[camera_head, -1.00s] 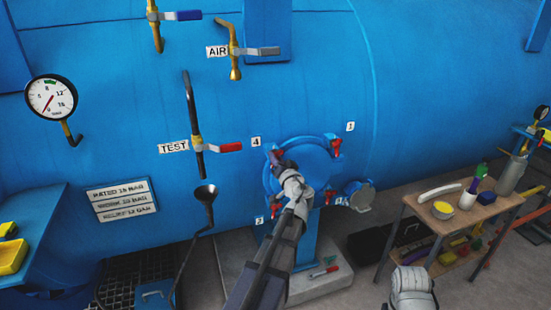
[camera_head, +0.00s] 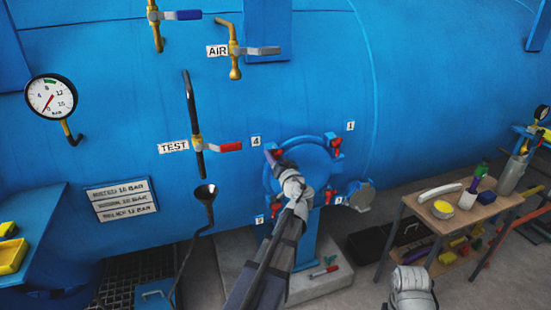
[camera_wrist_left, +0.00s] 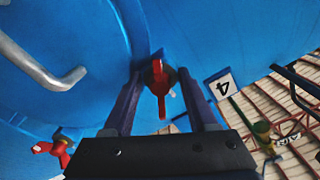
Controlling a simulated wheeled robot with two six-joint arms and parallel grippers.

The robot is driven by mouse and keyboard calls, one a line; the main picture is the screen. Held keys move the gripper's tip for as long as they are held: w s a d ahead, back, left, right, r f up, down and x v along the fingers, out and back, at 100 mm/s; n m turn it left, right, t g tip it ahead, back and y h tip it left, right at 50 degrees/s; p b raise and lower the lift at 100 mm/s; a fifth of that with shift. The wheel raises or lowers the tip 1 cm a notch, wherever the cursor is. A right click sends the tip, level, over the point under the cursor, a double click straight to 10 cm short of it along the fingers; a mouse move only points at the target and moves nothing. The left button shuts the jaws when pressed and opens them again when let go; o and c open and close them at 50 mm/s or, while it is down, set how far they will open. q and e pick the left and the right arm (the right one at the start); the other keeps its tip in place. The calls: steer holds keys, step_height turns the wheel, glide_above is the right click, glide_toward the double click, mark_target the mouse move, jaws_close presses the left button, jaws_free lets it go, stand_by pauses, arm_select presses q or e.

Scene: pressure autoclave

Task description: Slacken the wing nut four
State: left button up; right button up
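Wing nut four is red and sits by the "4" label (camera_head: 256,141) at the upper left of the round blue door (camera_head: 318,162). In the left wrist view the red wing nut (camera_wrist_left: 158,88) lies between the fingers of my left gripper (camera_wrist_left: 160,74), with its long side pointing toward the palm. The fingers are apart, with a gap visible on each side of the nut. In the head view my left gripper (camera_head: 273,159) is at the nut and largely hides it. My right gripper is out of view; only part of that arm shows at the bottom right.
Other red wing nuts sit around the door, one at the upper right (camera_head: 335,146). A grey bent handle (camera_wrist_left: 45,68) shows in the wrist view. The TEST valve's red lever (camera_head: 230,147) is up left. A wooden table (camera_head: 490,206) with bottles stands right.

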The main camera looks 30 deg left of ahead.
arm_select(q)
steer(key=v, duration=0.8)
stand_by(0.6)
steer(key=s+d+f+m+g+h, duration=0.1)
steer(key=s+d+f+g+h, duration=0.3)
steer(key=d+f, duration=0.4)
steer(key=s+d+f+m+g+h, duration=0.1)
steer(key=s+d+f+g+h, duration=0.2)
steer(key=s+d+f, duration=0.4)
steer(key=s+d+f+m+g+h, duration=0.2)
steer(key=s+d, duration=0.3)
steer(key=d, duration=0.3)
steer(key=s+d+f+m+g+h, duration=0.2)
steer(key=s+d+f+m+h, duration=0.1)
steer(key=s+d, duration=0.3)
steer(key=shift+s+d+f+m+g+h, duration=0.2)
steer(key=shift+d+f+m+g+h, duration=0.15)
steer(key=shift+d+f, duration=0.7)
